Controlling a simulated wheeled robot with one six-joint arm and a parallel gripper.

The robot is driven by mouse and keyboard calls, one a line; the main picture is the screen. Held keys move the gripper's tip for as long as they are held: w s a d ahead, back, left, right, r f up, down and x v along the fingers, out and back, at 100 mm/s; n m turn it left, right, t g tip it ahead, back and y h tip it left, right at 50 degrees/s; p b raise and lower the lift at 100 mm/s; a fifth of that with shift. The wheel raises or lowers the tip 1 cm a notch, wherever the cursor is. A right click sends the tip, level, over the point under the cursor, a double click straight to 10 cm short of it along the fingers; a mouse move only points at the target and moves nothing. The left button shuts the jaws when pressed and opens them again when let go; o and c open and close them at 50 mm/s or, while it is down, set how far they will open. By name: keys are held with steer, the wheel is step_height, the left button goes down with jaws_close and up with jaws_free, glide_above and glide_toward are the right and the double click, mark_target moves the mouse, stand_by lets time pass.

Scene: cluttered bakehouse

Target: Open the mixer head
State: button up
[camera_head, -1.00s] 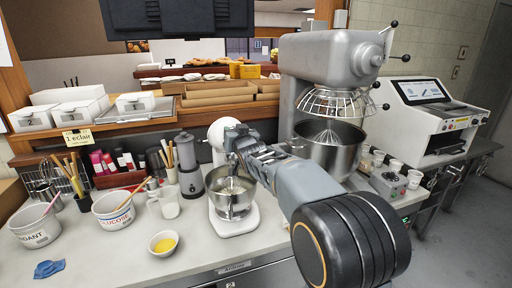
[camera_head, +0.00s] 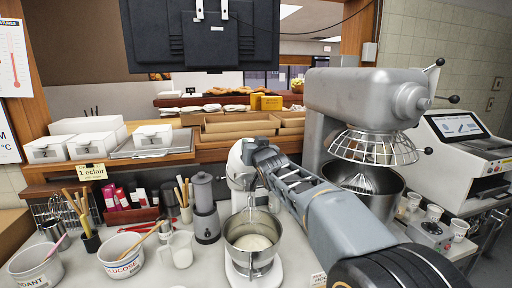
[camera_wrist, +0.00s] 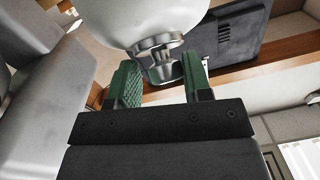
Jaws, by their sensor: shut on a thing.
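The white stand mixer (camera_head: 237,190) stands on the counter with its steel bowl (camera_head: 250,262), which holds pale contents. Its head (camera_head: 236,153) is well above the bowl and appears tilted up, partly hidden behind my gripper (camera_head: 262,152). In the wrist view the rounded white head (camera_wrist: 160,18) fills the top middle, with its metal hub (camera_wrist: 158,50) below. My gripper's green pads (camera_wrist: 161,82) stand on either side of the hub end, shut on the mixer head. The exact contact is partly hidden.
A large grey mixer (camera_head: 365,98) with a wire guard stands close on the right of my arm. A grey blender (camera_head: 205,208), a jug (camera_head: 179,249) and a glucose tub (camera_head: 122,255) stand left. A wooden shelf with boxes runs behind.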

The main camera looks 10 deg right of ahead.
steer(key=shift+a+f, duration=0.1)
steer(key=shift+a, duration=0.15)
steer(key=o, duration=0.8)
steer(key=shift+o, duration=1.2)
steer(key=shift+a, duration=0.25)
steer(key=shift+d, duration=0.1)
steer(key=shift+d+f, duration=0.1)
